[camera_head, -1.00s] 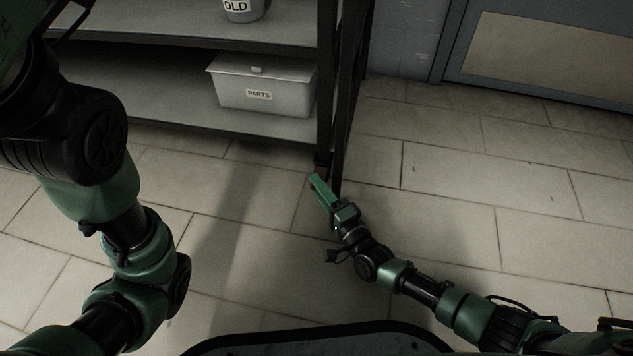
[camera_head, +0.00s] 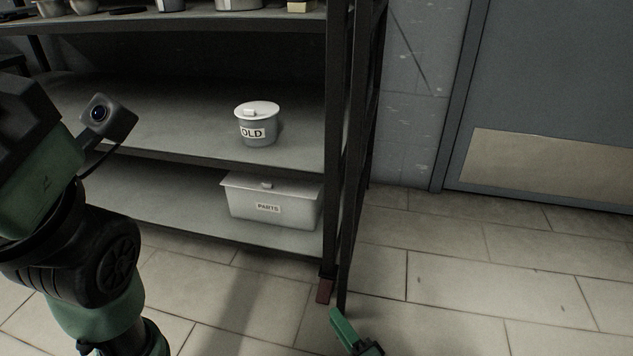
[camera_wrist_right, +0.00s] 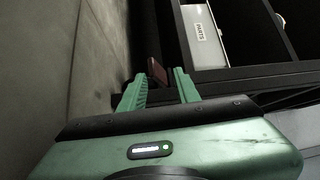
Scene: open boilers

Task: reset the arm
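My right gripper (camera_head: 335,316) shows at the bottom of the head view, close to the foot of the shelf's front right post. Only its green finger end and part of its dark body are in that view. In the right wrist view the gripper (camera_wrist_right: 159,78) has its two green fingers apart with nothing held. The red-brown shelf foot (camera_wrist_right: 156,71) appears beyond and between the fingertips. My left arm fills the left edge of the head view, with its wrist camera visible. The left gripper's fingers are not visible.
A dark metal shelf (camera_head: 210,158) holds a lidded bucket (camera_head: 257,125) labelled "OLD" and, below it, a white lidded bin (camera_head: 268,205) labelled "PARTS". Several containers stand on its upper board. A grey door (camera_head: 555,95) is at the right. The tiled floor (camera_head: 480,290) before it is clear.

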